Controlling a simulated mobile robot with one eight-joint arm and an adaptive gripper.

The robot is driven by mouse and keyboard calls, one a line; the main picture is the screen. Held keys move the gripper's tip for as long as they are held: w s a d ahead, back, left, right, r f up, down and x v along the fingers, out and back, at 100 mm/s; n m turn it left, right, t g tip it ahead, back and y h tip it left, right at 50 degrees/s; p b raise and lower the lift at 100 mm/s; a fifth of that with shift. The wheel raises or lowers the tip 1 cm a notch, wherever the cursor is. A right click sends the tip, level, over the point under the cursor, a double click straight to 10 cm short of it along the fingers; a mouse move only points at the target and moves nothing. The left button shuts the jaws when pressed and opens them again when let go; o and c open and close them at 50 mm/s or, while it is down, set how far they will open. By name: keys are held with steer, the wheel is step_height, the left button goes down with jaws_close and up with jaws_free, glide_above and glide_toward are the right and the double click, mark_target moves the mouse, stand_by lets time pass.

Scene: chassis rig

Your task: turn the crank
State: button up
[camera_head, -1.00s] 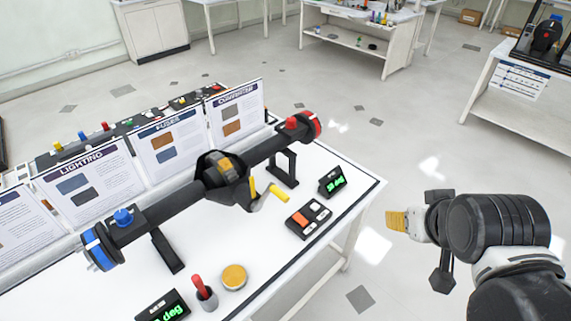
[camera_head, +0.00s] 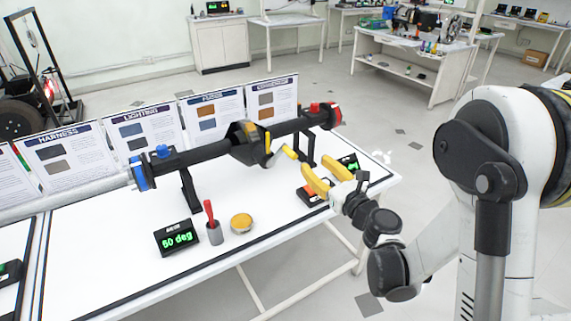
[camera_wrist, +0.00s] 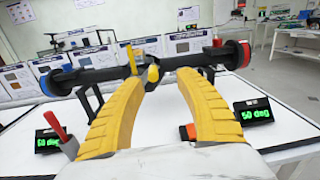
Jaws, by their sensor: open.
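The crank has a grey arm and a yellow handle (camera_head: 290,153) sticking out from the middle housing of a black axle rig (camera_head: 205,151). My gripper (camera_head: 317,165) is open and empty, its yellow fingers pointing at the crank from the right front, apart from it. In the wrist view the crank handle (camera_wrist: 153,74) appears between and just beyond the fingertips (camera_wrist: 160,82). A display (camera_head: 177,238) on the table reads 50 deg in green; a second display at the right also reads 50 deg in the wrist view (camera_wrist: 253,112).
The rig stands on a white table (camera_head: 110,270). A button box (camera_head: 312,193) lies under my gripper. Upright poster boards (camera_head: 214,119) line the back.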

mark_target(295, 157)
steer(key=shift+n, duration=0.7)
steer(key=x, duration=0.3)
steer(key=a+f+x, duration=0.1)
steer(key=x, duration=0.3)
steer(key=s+f+x, duration=0.1)
steer(key=x, duration=0.2)
steer(key=shift+w+a, duration=0.35)
steer(key=shift+a, duration=0.1)
steer(key=shift+r, duration=0.1)
jaws_close()
